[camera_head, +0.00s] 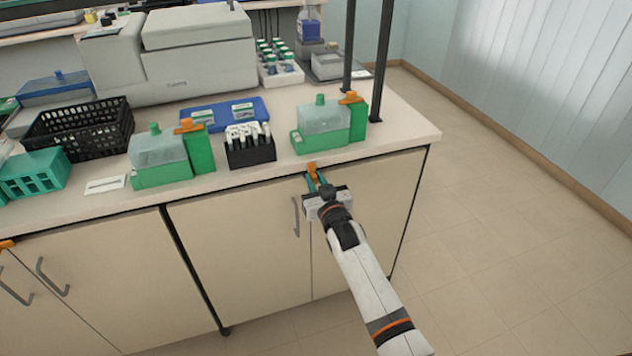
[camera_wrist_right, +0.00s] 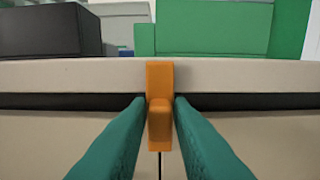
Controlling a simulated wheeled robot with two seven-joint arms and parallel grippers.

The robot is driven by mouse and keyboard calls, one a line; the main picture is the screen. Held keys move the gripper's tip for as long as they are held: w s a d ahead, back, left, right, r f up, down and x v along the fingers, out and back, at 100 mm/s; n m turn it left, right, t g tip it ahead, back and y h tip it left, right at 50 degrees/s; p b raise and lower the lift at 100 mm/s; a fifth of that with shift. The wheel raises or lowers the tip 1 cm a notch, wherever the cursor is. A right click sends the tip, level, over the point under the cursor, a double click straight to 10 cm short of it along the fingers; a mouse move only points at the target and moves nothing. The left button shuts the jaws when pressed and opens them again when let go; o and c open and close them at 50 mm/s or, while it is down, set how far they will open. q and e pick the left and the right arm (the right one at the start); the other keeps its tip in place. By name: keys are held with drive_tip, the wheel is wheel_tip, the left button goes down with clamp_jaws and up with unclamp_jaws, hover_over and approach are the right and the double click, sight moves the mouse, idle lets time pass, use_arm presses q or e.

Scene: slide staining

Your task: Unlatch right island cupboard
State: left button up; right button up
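The right island cupboard (camera_head: 245,245) is under the bench on the right, its two doors closed, with a grey handle (camera_head: 296,216) on the left door. An orange latch (camera_head: 312,172) sits at the top of the seam between the doors, just below the counter edge. In the right wrist view the latch (camera_wrist_right: 160,105) is upright across the dark gap. My right gripper (camera_head: 318,182) is at the latch. Its teal fingers (camera_wrist_right: 160,120) stand on both sides of the latch's lower part, very close to it; contact is not clear. My left gripper is not in view.
The counter edge (camera_wrist_right: 60,72) runs right above the fingers. Green staining boxes (camera_head: 320,132) and a black slide rack (camera_head: 250,150) stand near the edge above. Another orange latch (camera_head: 7,244) is at the far left. The floor (camera_head: 490,220) to the right is clear.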

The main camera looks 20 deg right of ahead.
clamp_jaws()
drive_tip(key=shift+n, duration=0.3)
drive_tip(key=n, duration=0.7)
drive_tip(key=shift+a+f, duration=0.1)
drive_tip(key=shift+a, duration=0.05)
drive_tip(key=n, duration=0.5)
drive_tip(key=shift+f+n+b, duration=0.1)
drive_tip(key=shift+n+b, duration=0.25)
drive_tip(key=shift+n, duration=2.35)
drive_tip(key=shift+f, duration=0.1)
